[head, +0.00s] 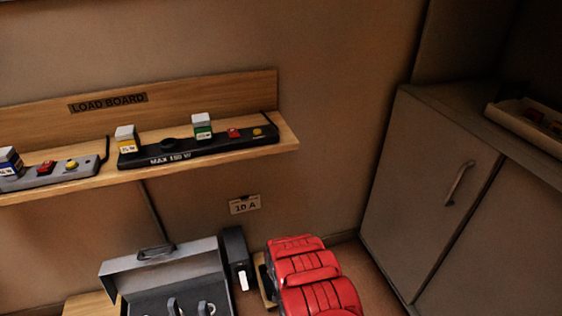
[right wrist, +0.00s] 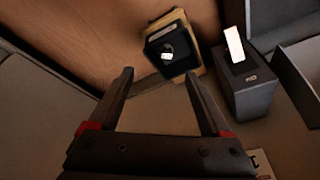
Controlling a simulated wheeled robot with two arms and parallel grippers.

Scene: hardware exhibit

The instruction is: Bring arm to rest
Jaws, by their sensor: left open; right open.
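My right gripper (right wrist: 155,75) is open in the right wrist view, with its two dark fingers spread wide. Nothing is between the fingertips. A black device on a wooden base (right wrist: 172,45) lies beyond the right fingertip; I cannot tell the exact gap. No clear view of either whole arm is given.
A wooden shelf (head: 215,146) carries power strips with small blocks. Below stand an open grey case (head: 165,263) and a dark box (head: 236,255), also in the right wrist view (right wrist: 250,90). A grey cabinet (head: 425,180) stands right. The wall between shelf and cabinet is clear.

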